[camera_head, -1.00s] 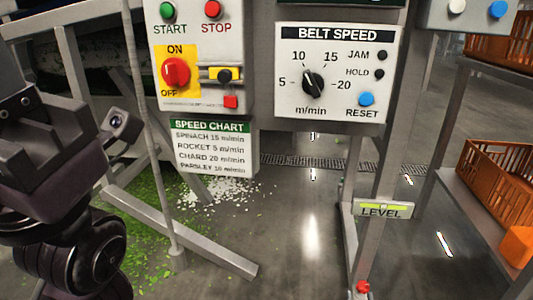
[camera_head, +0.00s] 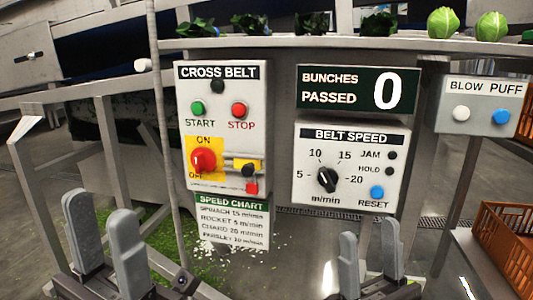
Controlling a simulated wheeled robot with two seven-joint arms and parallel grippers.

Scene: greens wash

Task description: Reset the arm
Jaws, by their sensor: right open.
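My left gripper (camera_head: 106,238) is at the lower left, its two grey fingers pointing up and apart with nothing between them. My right gripper (camera_head: 370,258) is at the lower right of centre, its fingers also apart and empty. It is below the belt speed panel (camera_head: 349,165), whose black knob (camera_head: 327,180) has its pointer toward the upper left, near 10. Both grippers appear clear of the panels. The cross belt panel (camera_head: 221,90) has a green start button (camera_head: 197,108), a red stop button (camera_head: 238,110) and a red on/off switch (camera_head: 203,160).
A counter reading 0 (camera_head: 357,91) is above the belt speed panel. A blow/puff box (camera_head: 480,105) is at the right. Greens, including a round cabbage (camera_head: 443,23), line the belt above. A speed chart (camera_head: 232,221) hangs below the cross belt panel. An orange crate (camera_head: 508,247) is at right.

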